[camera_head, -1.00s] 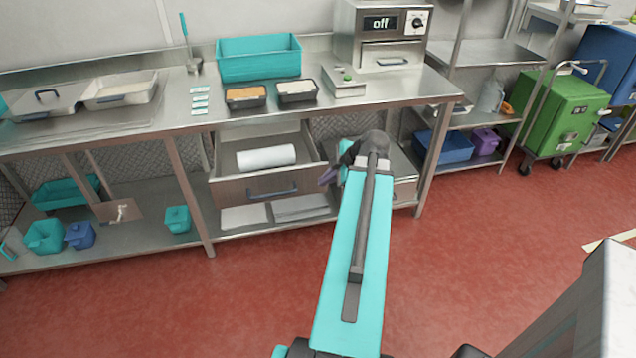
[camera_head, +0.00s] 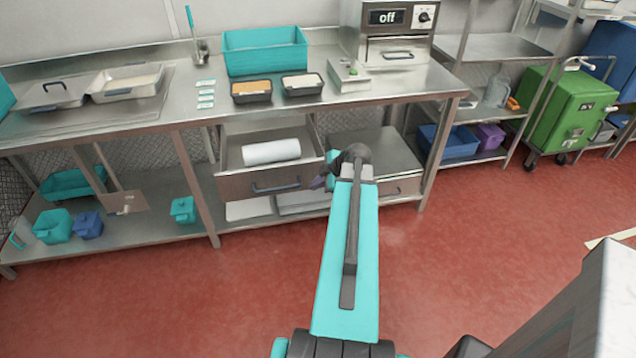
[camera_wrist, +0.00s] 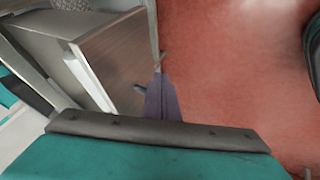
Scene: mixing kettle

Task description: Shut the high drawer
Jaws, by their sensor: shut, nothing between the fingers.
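The high drawer (camera_head: 240,186) is pulled open beneath the steel worktable, and a white roll (camera_head: 272,151) lies inside it. Its front carries a dark bar handle (camera_head: 277,187). My gripper (camera_head: 318,183) is shut and empty, close to the right end of the drawer front; I cannot tell whether it touches. In the wrist view the purple fingers (camera_wrist: 162,103) lie together beside a metal drawer-like front (camera_wrist: 115,60) with a small dark handle. My forearm hides part of the space to the right of the drawer.
A second steel unit with a drawer (camera_head: 400,187) stands to the right under the worktable (camera_head: 190,115). A shelf (camera_head: 165,228) runs beneath. The table's front legs flank the drawers. The red floor (camera_head: 480,250) in front is clear.

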